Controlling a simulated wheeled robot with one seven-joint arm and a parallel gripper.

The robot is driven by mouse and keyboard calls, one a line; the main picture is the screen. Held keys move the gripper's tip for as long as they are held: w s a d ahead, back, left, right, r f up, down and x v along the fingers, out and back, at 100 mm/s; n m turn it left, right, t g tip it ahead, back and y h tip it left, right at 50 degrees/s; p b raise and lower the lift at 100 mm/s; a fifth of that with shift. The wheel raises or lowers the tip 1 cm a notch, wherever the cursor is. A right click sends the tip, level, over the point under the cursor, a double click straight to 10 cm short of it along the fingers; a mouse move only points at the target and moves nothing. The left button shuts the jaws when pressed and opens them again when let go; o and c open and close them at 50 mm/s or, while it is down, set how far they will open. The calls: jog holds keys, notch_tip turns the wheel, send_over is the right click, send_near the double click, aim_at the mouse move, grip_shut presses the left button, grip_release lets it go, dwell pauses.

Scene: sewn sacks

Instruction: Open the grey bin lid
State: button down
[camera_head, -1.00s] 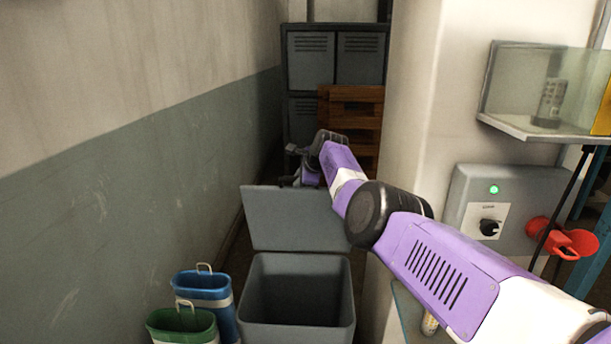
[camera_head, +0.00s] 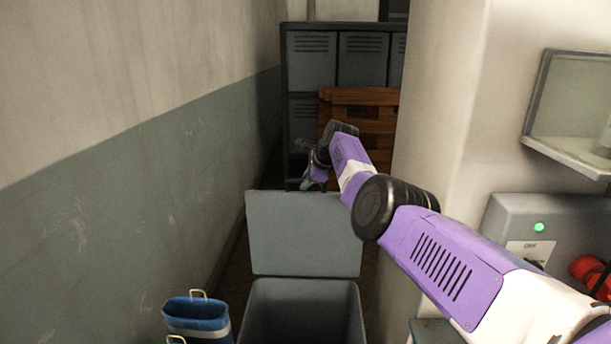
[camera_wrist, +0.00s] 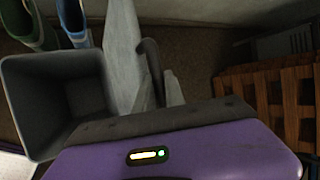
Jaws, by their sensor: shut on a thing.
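The grey bin (camera_head: 304,288) stands open, and its dark inside shows in the wrist view, where its rim (camera_wrist: 22,58) is at the left. Its flat grey lid (camera_head: 304,234) stands raised behind the opening, close to upright. In the wrist view the lid (camera_wrist: 122,50) shows nearly edge-on. My gripper (camera_head: 314,172) is at the lid's top edge, on its far side, and its fingertips are partly hidden. The wrist view shows the gripper (camera_wrist: 160,88) shut at the lid's edge; the exact contact is hard to see.
A blue bag-like container (camera_head: 197,316) stands left of the bin, with a green one (camera_wrist: 22,22) beside it. A wall runs along the left and a pale pillar (camera_head: 440,130) stands at the right. Wooden crates (camera_head: 362,105) and grey lockers (camera_head: 312,60) are behind.

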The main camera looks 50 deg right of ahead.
jog(key=shift+w+d+r, duration=0.1)
jog(key=shift+w+r, duration=0.05)
jog(key=shift+w, duration=0.05)
dwell(0.3)
jog(key=c, duration=1.4)
grip_release()
jog(key=shift+s, duration=0.1)
jog(key=v, duration=0.7)
jog(key=shift+s+r+b, duration=0.15)
jog(key=shift+r+b, duration=0.2)
